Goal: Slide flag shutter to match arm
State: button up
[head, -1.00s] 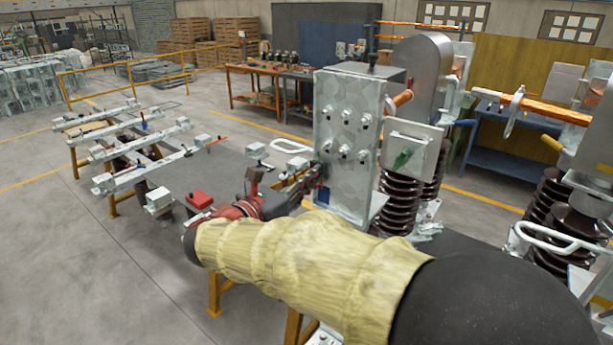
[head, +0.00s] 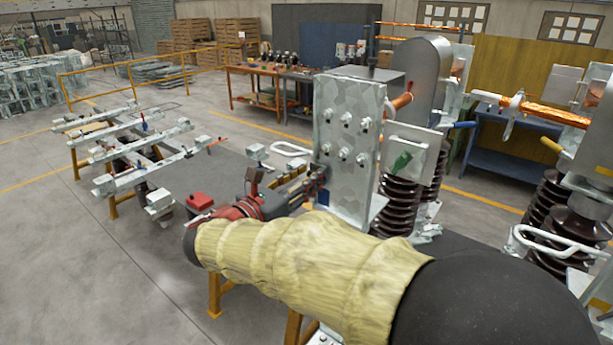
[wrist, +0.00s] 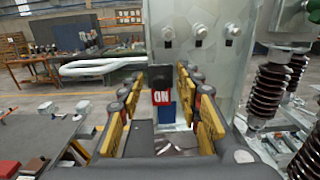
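A galvanised upright panel (head: 345,150) with several bolts stands at the centre of the head view; it also fills the upper middle of the wrist view (wrist: 215,65). In the wrist view a red label with white letters (wrist: 161,97) shows below a small dark block (wrist: 160,72), with a blue patch (wrist: 166,113) beneath. These look like the flag and its shutter, but I cannot tell for sure. My gripper (wrist: 158,88) is open, with yellow-padded fingers left and right of the label. In the head view my gripper (head: 312,186) is at the panel's lower left; contact is unclear.
A white bent handle (head: 291,148) sticks out left of the panel. Brown ribbed insulators (head: 402,205) stand to its right. A rack of galvanised bars (head: 145,170) and a red box (head: 199,201) are at left. Open floor lies farther left.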

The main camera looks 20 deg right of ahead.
jog(key=v, duration=1.2)
